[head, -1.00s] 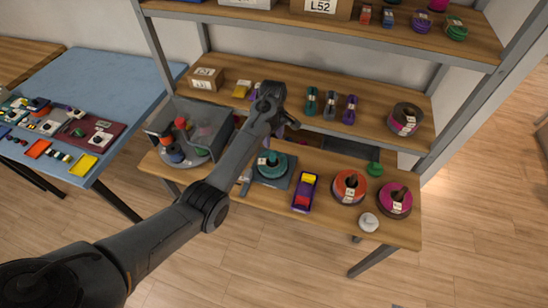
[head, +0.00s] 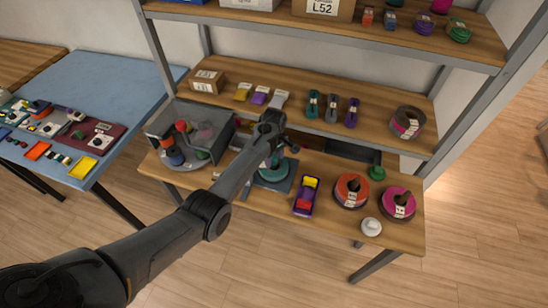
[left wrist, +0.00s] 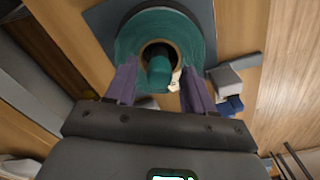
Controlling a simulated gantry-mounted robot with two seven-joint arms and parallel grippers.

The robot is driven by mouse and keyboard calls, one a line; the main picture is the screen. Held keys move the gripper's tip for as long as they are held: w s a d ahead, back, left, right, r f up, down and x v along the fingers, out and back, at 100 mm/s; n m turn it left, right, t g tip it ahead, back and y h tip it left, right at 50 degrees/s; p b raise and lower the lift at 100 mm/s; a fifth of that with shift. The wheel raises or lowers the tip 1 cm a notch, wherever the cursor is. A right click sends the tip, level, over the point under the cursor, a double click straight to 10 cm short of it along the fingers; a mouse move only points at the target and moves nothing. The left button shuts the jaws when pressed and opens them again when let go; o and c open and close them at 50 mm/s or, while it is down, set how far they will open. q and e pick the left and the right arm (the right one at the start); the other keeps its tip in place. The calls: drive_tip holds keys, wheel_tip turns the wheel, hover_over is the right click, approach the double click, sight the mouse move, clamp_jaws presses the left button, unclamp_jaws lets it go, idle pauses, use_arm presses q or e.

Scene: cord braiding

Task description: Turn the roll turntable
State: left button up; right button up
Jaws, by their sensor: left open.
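A teal roll (head: 272,175) lies on a dark square plate (head: 286,188) on the lower bench, partly hidden by my left arm. The left wrist view shows the teal roll (left wrist: 133,38) with a teal post in its centre hole, on the dark plate (left wrist: 102,22). My left gripper (left wrist: 160,82) is open, with its two purple fingers on either side of the roll's near part. I cannot tell whether they touch it. A round grey platform (head: 197,164) carrying several small spools stands under a clear-sided grey box at left. I cannot tell which is the turntable. My right gripper is out of view.
Right of the plate are a purple tray (head: 306,196), an orange roll (head: 351,190), a magenta roll (head: 397,204) and a white knob (head: 371,227). A shelf (head: 385,137) runs above the bench's back. A blue table (head: 105,75) stands at left.

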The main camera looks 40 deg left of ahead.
use_arm(q)
drive_tip(key=shift+c, duration=0.3)
clamp_jaws()
drive_tip(key=shift+r, duration=0.1)
